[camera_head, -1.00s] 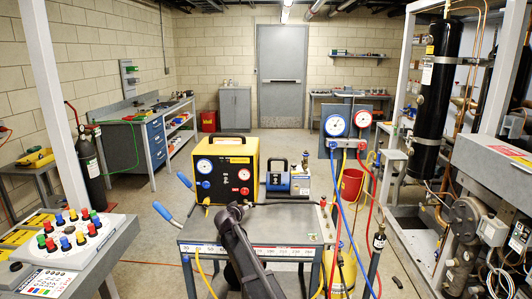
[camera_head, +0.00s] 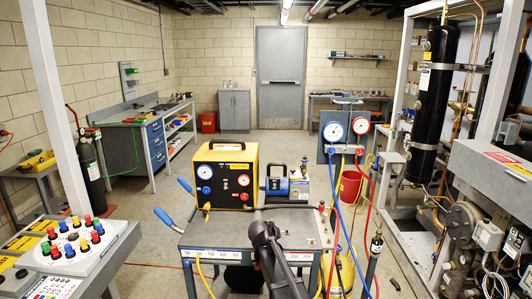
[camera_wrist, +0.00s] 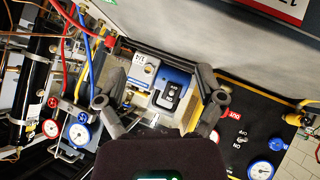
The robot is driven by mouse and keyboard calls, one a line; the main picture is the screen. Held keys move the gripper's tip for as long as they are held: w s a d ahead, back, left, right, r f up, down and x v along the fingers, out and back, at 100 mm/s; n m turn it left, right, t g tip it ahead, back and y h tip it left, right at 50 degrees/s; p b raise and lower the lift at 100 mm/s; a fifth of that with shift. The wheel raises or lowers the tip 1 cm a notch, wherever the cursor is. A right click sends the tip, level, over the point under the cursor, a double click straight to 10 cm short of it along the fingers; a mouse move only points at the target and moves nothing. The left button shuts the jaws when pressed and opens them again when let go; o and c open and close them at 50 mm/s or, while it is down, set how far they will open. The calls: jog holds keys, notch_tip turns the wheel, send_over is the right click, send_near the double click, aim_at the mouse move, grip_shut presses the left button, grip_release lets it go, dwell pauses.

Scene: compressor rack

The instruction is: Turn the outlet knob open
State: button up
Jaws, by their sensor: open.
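The yellow-and-black recovery unit (camera_head: 226,174) stands on the grey cart, with a blue gauge and a red gauge on its front. A red knob (camera_head: 245,196) sits low on the right of that front, and a blue knob (camera_head: 206,190) low on the left. In the head view my dark arm end stands in front of the cart top, right of the unit.
A blue vacuum pump (camera_head: 288,186) stands right of the unit. A gauge manifold (camera_head: 345,130) with blue, yellow and red hoses hangs further right. A button console (camera_head: 75,240) is at lower left.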

jog(key=s+d+g+y+p, duration=0.1)
jog(key=s+d+g+p, duration=0.1)
jog(key=s, duration=0.8)
jog(key=s+d+g+y+p, duration=0.2)
jog(key=s+d+g, duration=0.2)
jog(key=s, duration=0.7)
jog(key=s+d+g+y+p, duration=0.1)
jog(key=s+d+g+p, duration=0.2)
jog(key=s+d, duration=0.3)
jog(key=s+r, duration=0.1)
jog(key=s, duration=0.3)
jog(key=shift+s+d+m+y, duration=0.25)
jog(key=shift+d+m+y, duration=0.05)
jog(key=shift+m, duration=0.1)
